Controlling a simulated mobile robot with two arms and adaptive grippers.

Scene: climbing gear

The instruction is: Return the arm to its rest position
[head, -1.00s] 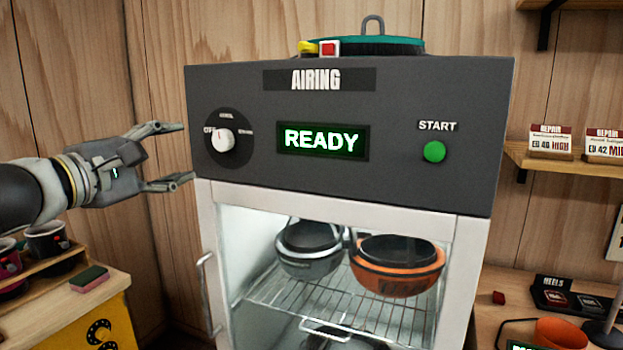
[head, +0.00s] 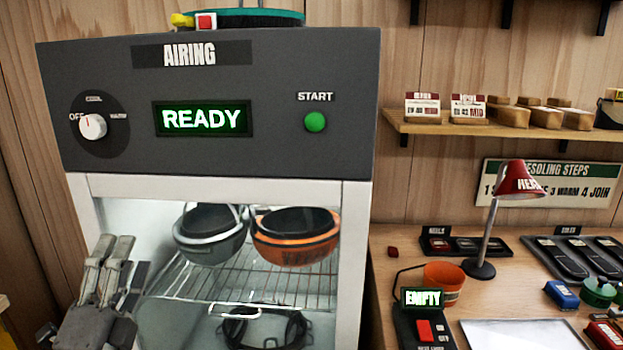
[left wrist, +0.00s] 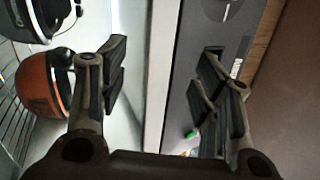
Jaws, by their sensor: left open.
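My left gripper (head: 112,262) is at the lower left of the head view, in front of the left side of the airing cabinet (head: 255,172). Its fingers point up and look empty. In the left wrist view the left gripper (left wrist: 162,85) is open, its two fingers well apart with nothing between them. The cabinet's white frame and dark panel show sideways behind the fingers. My right gripper does not show.
The display reads READY. On the right, a workbench (head: 420,245) holds a red lamp (head: 518,180), an orange cup (head: 446,280) and several small items.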

